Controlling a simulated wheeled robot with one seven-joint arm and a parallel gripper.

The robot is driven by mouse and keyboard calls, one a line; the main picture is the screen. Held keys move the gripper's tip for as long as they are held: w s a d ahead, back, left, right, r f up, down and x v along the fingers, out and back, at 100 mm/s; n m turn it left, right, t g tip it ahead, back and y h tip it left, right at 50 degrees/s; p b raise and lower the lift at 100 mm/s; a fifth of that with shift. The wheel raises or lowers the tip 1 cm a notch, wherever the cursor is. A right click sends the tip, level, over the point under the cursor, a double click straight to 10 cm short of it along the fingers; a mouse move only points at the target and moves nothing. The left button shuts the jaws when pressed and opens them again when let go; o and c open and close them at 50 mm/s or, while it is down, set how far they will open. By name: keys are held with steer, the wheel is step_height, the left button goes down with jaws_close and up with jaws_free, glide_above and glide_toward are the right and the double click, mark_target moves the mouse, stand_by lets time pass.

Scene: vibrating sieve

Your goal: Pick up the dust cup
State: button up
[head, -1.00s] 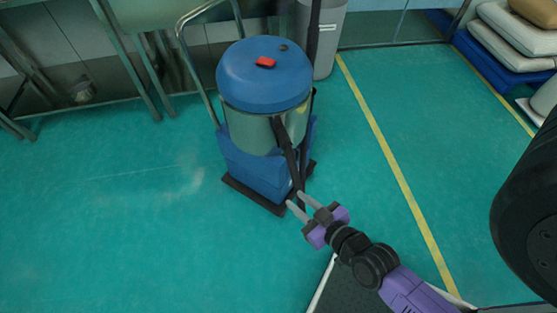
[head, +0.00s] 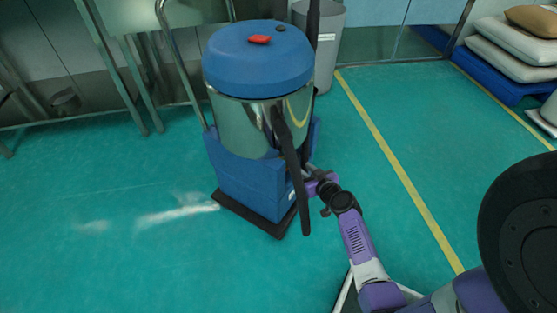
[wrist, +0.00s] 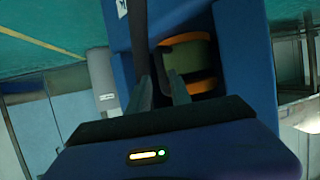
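In the wrist view, a dark green piece with orange bands (wrist: 190,58) sits inside a square recess in the blue vacuum base; it looks like the dust cup. The head view does not show it, as that side faces away. My gripper (wrist: 155,72) shows two dark fingers with a gap between them, at the recess's near left edge. It looks open, with nothing seen between the fingers. In the head view my gripper (head: 316,183) is at the right side of the vacuum cleaner, its fingertips mostly hidden behind the hose and body.
The vacuum cleaner (head: 258,62) has a blue lid, steel drum and blue base (head: 245,180). Its black hose (head: 291,165) hangs close to my gripper. A grey bin (head: 326,50) stands behind. Steel table legs are at left, stacked sacks (head: 512,50) at right. Floor at left is clear.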

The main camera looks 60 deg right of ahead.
mark_target(297, 163)
steer(key=b+x, duration=0.1)
steer(key=x, duration=0.5)
steer(key=shift+w, duration=0.15)
jaws_close()
